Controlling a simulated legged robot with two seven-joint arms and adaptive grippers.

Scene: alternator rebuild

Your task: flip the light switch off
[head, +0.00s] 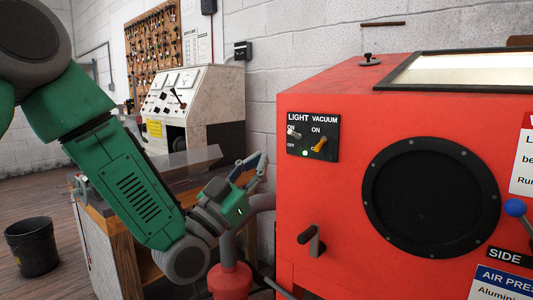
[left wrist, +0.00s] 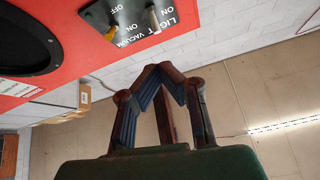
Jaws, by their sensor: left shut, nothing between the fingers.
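The light switch (head: 294,133) is a pale metal toggle on a black panel (head: 313,152) on the red cabinet's front. Its lever appears to point up toward ON. The orange vacuum switch (head: 320,144) is just right of it, and a small green lamp glows below. In the left wrist view the light switch (left wrist: 153,18) and orange vacuum switch (left wrist: 110,33) appear upside down at the top. My left gripper (head: 262,158) is shut and empty, left of the panel and lower, apart from it. Its closed fingertips (left wrist: 165,68) also show in the wrist view. My right gripper is out of view.
The red cabinet (head: 340,230) has a round black port (head: 431,197), a dark handle (head: 311,240) and a bright top window (head: 470,68). A workbench (head: 100,215) and a test console (head: 185,110) stand behind my left arm. A black bucket (head: 32,246) is on the floor.

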